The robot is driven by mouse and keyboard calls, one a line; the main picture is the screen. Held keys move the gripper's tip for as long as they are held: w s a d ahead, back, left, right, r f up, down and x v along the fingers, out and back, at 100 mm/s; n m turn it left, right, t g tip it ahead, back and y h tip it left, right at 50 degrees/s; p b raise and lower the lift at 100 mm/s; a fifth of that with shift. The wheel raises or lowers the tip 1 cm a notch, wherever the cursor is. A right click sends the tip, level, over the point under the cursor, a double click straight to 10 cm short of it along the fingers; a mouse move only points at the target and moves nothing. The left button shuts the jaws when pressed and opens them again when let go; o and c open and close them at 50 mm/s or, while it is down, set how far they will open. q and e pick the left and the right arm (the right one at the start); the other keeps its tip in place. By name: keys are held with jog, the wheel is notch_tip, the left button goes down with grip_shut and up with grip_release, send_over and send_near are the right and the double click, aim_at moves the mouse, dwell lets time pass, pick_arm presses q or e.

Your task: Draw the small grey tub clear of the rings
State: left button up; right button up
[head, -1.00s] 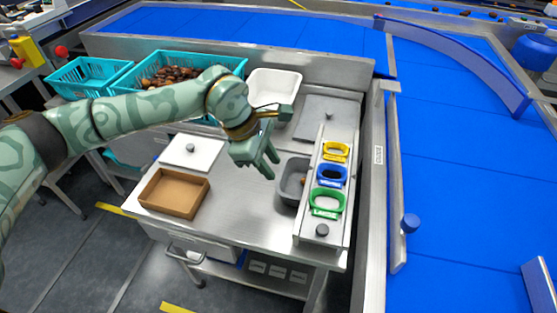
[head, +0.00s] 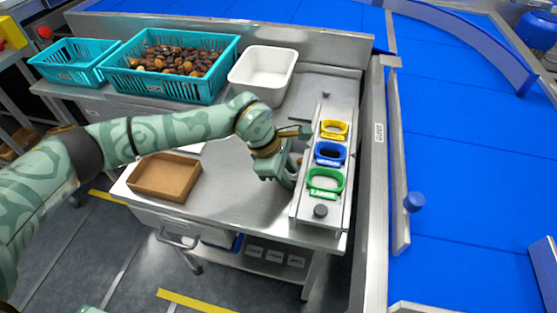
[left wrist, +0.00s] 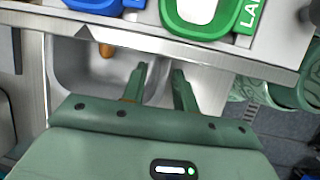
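The small grey tub (left wrist: 70,62) sits beside the ring rack, partly under its edge, with a brown date (left wrist: 106,50) inside. In the head view my left gripper and forearm hide most of it. My left gripper (left wrist: 160,75) is open, one finger over the tub's inside and the other near or past its wall. I cannot tell whether they touch the wall. In the head view the left gripper (head: 274,180) points down just left of the rack. The green ring (head: 325,181), blue ring (head: 330,153) and yellow ring (head: 334,130) are on the rack. My right gripper is out of view.
A brown tray (head: 165,178) stands at the left of the steel table (head: 235,215), with bare tabletop between. A white tub (head: 263,68) and turquoise crates (head: 165,85) stand behind. A steel rail and the blue conveyor (head: 460,190) lie to the right.

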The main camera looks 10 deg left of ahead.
aim_at(293, 182)
pick_arm(q)
jog(key=shift+b+x, duration=0.45)
jog(key=shift+x, duration=1.45)
grip_shut()
jog(key=shift+a, duration=0.15)
